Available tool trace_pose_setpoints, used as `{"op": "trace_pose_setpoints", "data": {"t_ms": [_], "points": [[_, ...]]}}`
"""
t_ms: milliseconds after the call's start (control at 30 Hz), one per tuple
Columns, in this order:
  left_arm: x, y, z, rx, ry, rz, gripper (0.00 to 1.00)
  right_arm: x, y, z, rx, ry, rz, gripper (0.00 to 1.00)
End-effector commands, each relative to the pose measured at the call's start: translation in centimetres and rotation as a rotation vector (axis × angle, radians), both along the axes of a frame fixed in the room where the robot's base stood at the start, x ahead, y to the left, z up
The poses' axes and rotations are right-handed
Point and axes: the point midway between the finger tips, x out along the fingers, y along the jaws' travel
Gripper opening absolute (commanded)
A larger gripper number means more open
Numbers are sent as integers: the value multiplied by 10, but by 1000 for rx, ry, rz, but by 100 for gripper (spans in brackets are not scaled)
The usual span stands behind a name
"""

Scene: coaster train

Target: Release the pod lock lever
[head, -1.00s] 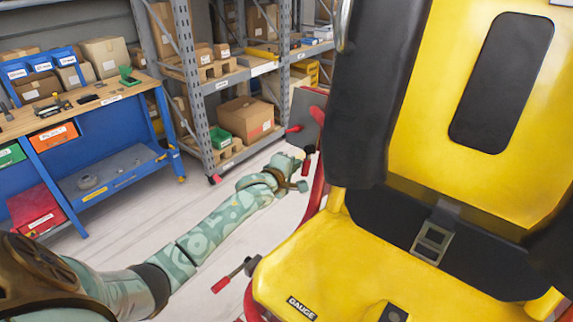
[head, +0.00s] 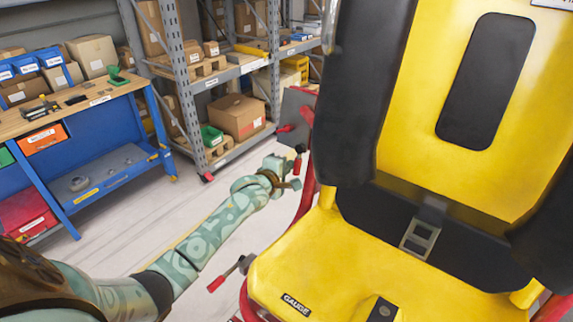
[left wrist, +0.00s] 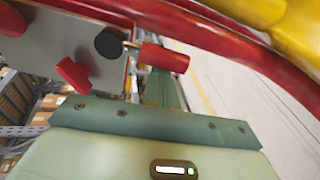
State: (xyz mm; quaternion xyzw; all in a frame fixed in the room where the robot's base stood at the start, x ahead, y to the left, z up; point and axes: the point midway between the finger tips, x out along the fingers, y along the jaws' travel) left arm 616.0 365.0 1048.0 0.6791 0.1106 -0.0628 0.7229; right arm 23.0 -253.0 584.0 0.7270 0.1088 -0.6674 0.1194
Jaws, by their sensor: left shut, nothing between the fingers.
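A red-handled lever (head: 298,163) hangs beside the seat's left side, right at my left gripper (head: 286,172). My left gripper is shut and empty; whether it touches the lever cannot be told. A second red handle (left wrist: 75,72) sticks out from a grey panel (left wrist: 60,30). Another red-handled lever (head: 221,279) sits low at the seat's front left. No label shows which is the pod lock lever. My right gripper is out of view.
The yellow seat (head: 330,262) with black side pads and a buckle fills the right. A red frame tube (left wrist: 225,30) runs close above the gripper. A blue workbench (head: 105,150) and grey shelving (head: 222,75) stand behind. The floor between is clear.

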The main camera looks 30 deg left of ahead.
Motion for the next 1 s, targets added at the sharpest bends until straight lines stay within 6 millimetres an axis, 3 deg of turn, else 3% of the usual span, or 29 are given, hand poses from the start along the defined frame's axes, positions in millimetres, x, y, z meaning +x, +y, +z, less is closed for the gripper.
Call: {"op": "trace_pose_setpoints", "data": {"t_ms": [367, 1000], "points": [[1, -10, 2, -97, 10, 17, 0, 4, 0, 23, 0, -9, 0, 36], [1, -44, 7, -631, 57, 144, 0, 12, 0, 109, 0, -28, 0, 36]]}}
